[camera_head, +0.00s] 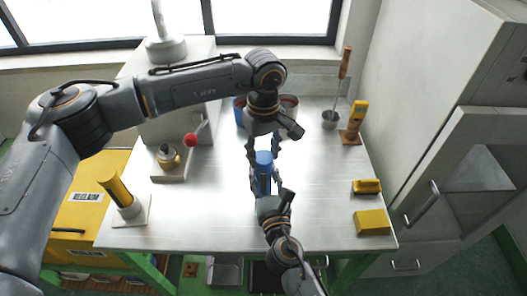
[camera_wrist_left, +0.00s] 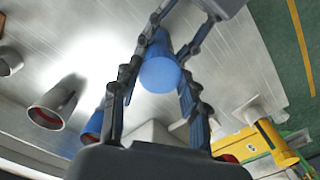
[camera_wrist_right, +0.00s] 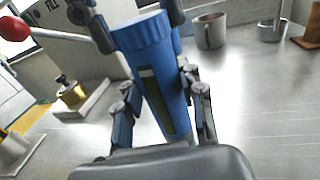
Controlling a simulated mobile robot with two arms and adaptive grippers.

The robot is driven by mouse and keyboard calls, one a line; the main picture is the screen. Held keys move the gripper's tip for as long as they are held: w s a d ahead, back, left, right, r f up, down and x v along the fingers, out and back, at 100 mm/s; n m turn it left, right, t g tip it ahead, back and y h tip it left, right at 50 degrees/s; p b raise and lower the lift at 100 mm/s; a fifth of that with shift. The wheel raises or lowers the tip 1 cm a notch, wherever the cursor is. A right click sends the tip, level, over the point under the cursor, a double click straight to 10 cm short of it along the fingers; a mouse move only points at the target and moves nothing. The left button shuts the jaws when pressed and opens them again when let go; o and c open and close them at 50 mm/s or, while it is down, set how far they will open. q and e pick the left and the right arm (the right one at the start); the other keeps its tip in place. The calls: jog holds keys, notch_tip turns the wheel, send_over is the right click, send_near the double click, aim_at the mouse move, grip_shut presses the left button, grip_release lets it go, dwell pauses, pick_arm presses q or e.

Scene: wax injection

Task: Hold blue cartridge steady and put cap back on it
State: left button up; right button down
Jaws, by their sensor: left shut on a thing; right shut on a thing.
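The blue cartridge (camera_head: 264,184) stands upright near the middle of the metal table. In the right wrist view its body (camera_wrist_right: 163,92) has a dark strip down its side. The blue cap (camera_wrist_right: 140,32) sits at the top of the body, with no clear gap visible; whether it is fully seated I cannot tell. In the left wrist view the cap (camera_wrist_left: 160,75) shows as a round blue top. My left gripper (camera_head: 264,150) comes from above and is shut on the cap. My right gripper (camera_head: 261,186) comes from the front and is shut on the cartridge body.
At right lie a yellow brush (camera_head: 366,186) and a yellow block (camera_head: 372,222). At left are a gold pot (camera_head: 168,158) and a yellow cylinder (camera_head: 115,187). The table around the cartridge is clear.

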pick_arm(q)
jog(key=o, duration=1.3)
jog(key=shift+r, duration=0.1)
jog(key=shift+r, duration=2.2)
jog(key=n, duration=0.3)
jog(key=r+n, duration=0.1)
jog(key=n, duration=0.6)
jog(key=shift+r+n, duration=0.35)
jog(key=shift+n, duration=0.05)
jog(key=n, duration=0.3)
jog(key=r+n, duration=0.1)
jog(key=n, duration=0.6)
jog(key=shift+r, duration=0.35)
